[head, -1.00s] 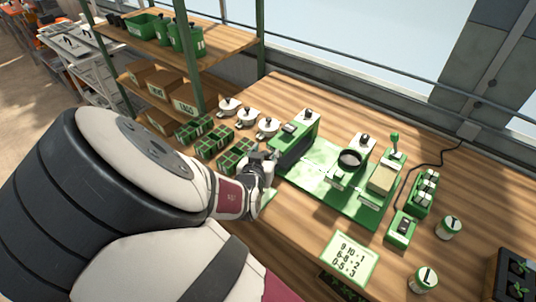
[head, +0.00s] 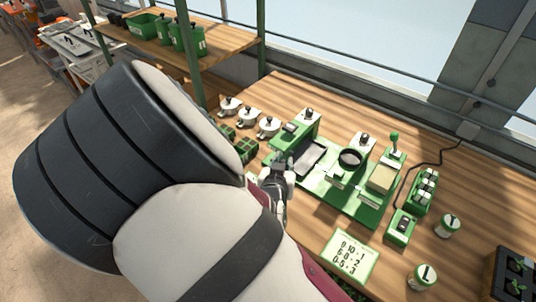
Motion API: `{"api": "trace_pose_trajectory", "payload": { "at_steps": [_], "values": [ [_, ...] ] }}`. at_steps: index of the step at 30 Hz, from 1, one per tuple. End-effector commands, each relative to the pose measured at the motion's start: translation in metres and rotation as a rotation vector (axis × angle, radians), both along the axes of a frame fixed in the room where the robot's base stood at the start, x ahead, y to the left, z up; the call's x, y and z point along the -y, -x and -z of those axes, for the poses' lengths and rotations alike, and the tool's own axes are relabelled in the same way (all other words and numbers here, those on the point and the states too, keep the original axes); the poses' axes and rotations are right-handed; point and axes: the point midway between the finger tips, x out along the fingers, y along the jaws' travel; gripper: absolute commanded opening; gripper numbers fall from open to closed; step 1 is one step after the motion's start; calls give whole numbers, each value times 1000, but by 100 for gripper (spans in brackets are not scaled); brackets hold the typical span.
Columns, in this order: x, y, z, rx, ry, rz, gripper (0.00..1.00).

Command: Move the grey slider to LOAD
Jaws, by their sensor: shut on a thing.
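The green seeder base (head: 318,190) lies on the wooden bench. A dark-rimmed frame with a pale middle (head: 309,158) sits on its left part, beside the left green tower (head: 299,124). My gripper (head: 284,167) is at the left front end of the base, next to this frame. It is shut on a small part that its fingers mostly hide; this appears to be the grey slider. The LOAD mark cannot be read at this size. Small white labels show near the middle of the base.
A round black-rimmed hopper (head: 350,158), a tan block (head: 382,178) and a green-knobbed lever (head: 394,142) stand along the base. A number card (head: 349,254) lies in front. White lidded pots (head: 249,117) stand at the left. My arm hides the bench's left front.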

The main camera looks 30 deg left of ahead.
Motion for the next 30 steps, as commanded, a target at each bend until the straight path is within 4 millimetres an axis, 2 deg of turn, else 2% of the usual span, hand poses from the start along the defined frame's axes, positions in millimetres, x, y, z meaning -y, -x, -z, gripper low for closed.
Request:
{"api": "trace_pose_trajectory", "payload": {
  "at_steps": [1, 6, 16, 17, 19, 30],
  "values": [
    [17, -1, 0, -1, 7, 10, 0],
    [40, 2, 0, -1, 4, 5, 0],
    [41, 2, 0, -2, 1, 2, 0],
    [41, 2, 0, -2, 1, 2, 24],
    [41, 3, 0, -2, 1, 2, 40],
    [41, 6, -1, -1, -1, -1, 40]
  ]
}}
